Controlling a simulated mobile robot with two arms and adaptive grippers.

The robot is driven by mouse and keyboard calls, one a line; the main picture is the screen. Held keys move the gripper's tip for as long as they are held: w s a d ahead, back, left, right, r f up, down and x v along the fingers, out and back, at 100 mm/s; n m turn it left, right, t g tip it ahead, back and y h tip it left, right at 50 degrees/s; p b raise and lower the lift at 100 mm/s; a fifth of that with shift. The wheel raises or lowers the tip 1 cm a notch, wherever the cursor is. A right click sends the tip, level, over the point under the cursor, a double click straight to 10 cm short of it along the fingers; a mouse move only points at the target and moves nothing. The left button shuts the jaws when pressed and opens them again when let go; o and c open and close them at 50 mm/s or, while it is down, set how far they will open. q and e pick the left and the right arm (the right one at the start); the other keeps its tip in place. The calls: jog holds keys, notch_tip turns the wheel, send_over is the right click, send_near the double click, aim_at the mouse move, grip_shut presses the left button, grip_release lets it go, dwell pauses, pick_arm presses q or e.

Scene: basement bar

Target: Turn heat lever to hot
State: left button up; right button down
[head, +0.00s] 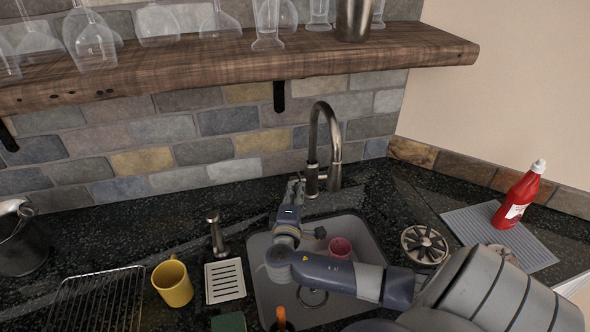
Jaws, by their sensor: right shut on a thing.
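The metal faucet (334,150) with a tall curved spout stands behind the sink (368,240), against the tiled wall. My right gripper (296,184) reaches over the sink from the lower right and is at the left side of the faucet's base. Its fingers are shut on the heat lever there. The fingers largely cover the lever, so its exact angle cannot be told. My left gripper is not in view.
A pink cup (340,248) is in the sink. A yellow mug (173,283), a soap dispenser (216,235) and a wire rack (95,300) stand left. A red bottle (518,196) stands right on a grey mat (480,222). A wooden shelf (200,69) with glasses hangs above.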

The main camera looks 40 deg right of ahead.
jog(key=shift+d+h+b, duration=0.25)
jog(key=shift+h+b, duration=0.15)
jog(key=shift+b, duration=0.15)
jog(key=shift+r, duration=0.15)
jog(key=c, duration=1.8)
grip_release()
jog(key=shift+o, duration=0.2)
jog(key=shift+w+d, duration=0.1)
jog(key=shift+w, duration=0.05)
notch_tip(320, 180, up, 9)
jog(key=shift+r, duration=0.3)
